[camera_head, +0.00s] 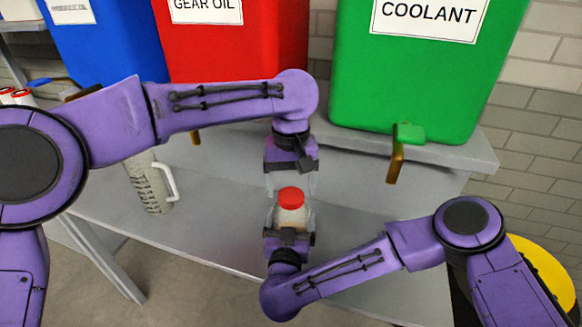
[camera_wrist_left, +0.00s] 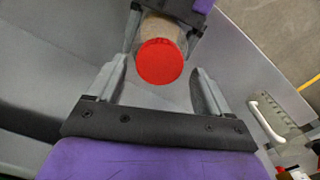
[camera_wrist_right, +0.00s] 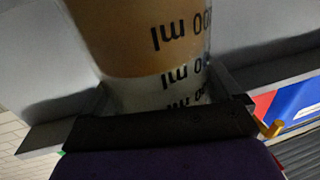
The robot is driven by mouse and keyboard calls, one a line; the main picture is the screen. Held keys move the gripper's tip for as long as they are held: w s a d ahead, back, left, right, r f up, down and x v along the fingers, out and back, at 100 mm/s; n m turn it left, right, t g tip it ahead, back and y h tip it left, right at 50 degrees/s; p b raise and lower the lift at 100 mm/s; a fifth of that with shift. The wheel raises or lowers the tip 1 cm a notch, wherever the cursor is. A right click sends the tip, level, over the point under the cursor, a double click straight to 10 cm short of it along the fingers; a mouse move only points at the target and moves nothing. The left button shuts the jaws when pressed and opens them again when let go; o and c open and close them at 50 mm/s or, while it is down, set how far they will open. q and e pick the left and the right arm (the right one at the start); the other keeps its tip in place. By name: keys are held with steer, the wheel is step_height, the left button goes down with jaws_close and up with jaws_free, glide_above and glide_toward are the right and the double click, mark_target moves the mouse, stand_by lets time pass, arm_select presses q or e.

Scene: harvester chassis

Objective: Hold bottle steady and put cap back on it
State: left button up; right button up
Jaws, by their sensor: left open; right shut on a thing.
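A pale bottle (camera_head: 292,216) with printed markings is held upright above the bench by my right gripper (camera_head: 290,232), which is shut around its body. In the right wrist view, the bottle (camera_wrist_right: 150,40) fills the space between the fingers. The red cap (camera_head: 290,196) is on top of the bottle; whether it is fully seated I cannot tell. My left gripper (camera_head: 291,183) is open and empty just behind the cap. In the left wrist view, the cap (camera_wrist_left: 159,62) lies between and slightly beyond the open fingertips, with clear gaps on both sides.
A grey measuring jug (camera_head: 148,184) with a white handle stands on the grey bench (camera_head: 220,225) at left. Behind are blue (camera_head: 105,45), red (camera_head: 240,50) and green (camera_head: 420,80) containers with taps, on a raised shelf. The bench front is mostly clear.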

arm_select(q)
steer(key=shift+f, duration=1)
steer(key=c, duration=1.1)
steer(key=m, duration=2.2)
steer(key=shift+m, duration=0.3)
steer(key=o, duration=1.2)
steer(key=shift+c, duration=0.2)
